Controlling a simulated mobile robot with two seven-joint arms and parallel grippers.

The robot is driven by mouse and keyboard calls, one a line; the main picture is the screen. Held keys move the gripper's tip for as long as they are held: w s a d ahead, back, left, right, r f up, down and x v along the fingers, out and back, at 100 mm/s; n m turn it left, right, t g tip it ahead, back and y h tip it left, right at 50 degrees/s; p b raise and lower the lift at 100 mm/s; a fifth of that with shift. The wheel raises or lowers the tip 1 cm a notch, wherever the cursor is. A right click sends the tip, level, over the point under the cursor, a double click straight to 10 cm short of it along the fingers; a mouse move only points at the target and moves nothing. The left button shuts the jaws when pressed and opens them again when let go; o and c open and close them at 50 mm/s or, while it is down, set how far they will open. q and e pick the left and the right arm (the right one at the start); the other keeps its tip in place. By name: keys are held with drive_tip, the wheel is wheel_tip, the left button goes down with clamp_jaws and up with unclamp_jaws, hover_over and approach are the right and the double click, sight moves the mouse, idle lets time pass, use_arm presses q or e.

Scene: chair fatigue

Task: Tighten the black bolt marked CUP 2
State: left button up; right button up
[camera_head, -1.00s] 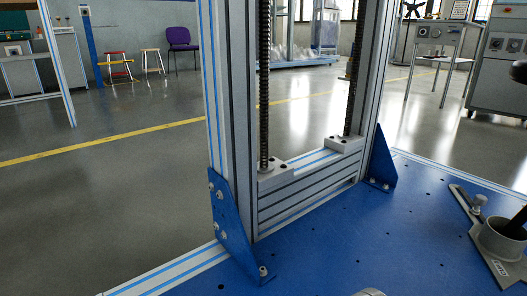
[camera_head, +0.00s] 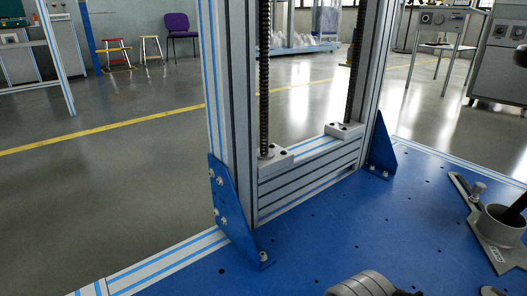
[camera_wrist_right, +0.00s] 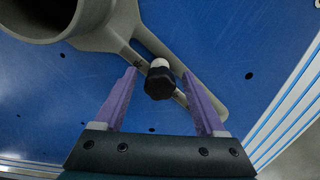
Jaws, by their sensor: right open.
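My right gripper (camera_wrist_right: 160,73) has purple fingers, open, one on each side of the bolt. Clear gaps show between the fingers and the bolt head. A grey cup (camera_wrist_right: 98,20) joins the bracket at the upper left. In the head view a grey cup (camera_head: 503,224) and bracket stand at the right edge with an upright bolt (camera_head: 478,189) beside the cup. My left gripper is out of view.
The blue plate (camera_head: 330,235) has small holes and is mostly bare between the frame and the cup. An upright metal frame (camera_head: 228,110) with threaded rods and blue corner brackets (camera_head: 236,210) stands at its far edge. Open floor lies beyond.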

drive_tip(key=n, duration=0.3)
drive_tip(key=shift+n, duration=0.4)
drive_tip(key=n, duration=0.4)
drive_tip(key=shift+c, duration=0.4)
clamp_jaws()
drive_tip(key=m, duration=0.4)
